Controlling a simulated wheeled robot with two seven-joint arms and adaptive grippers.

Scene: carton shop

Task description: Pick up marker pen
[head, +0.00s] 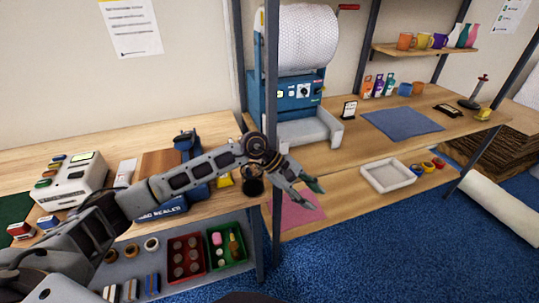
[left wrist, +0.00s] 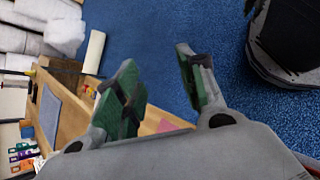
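I cannot make out a marker pen for certain in either view. My left gripper (head: 309,191) reaches in from the left in the head view, past the front edge of the wooden bench and over the pink mat (head: 303,208). In the left wrist view the two green-padded fingers of the left gripper (left wrist: 156,62) stand apart. Nothing shows between them but blue carpet. A dark cup (head: 253,186) stands just left of the gripper, partly hidden by the arm; its contents cannot be told. My right gripper is in neither view.
A blue machine with a bubble-wrap roll (head: 306,38) stands behind the gripper. A dark post (head: 271,70) rises close by. A white tray (head: 388,176), a blue mat (head: 402,123) and small coloured items (head: 378,86) lie right. Red (head: 187,234) and green bins sit below.

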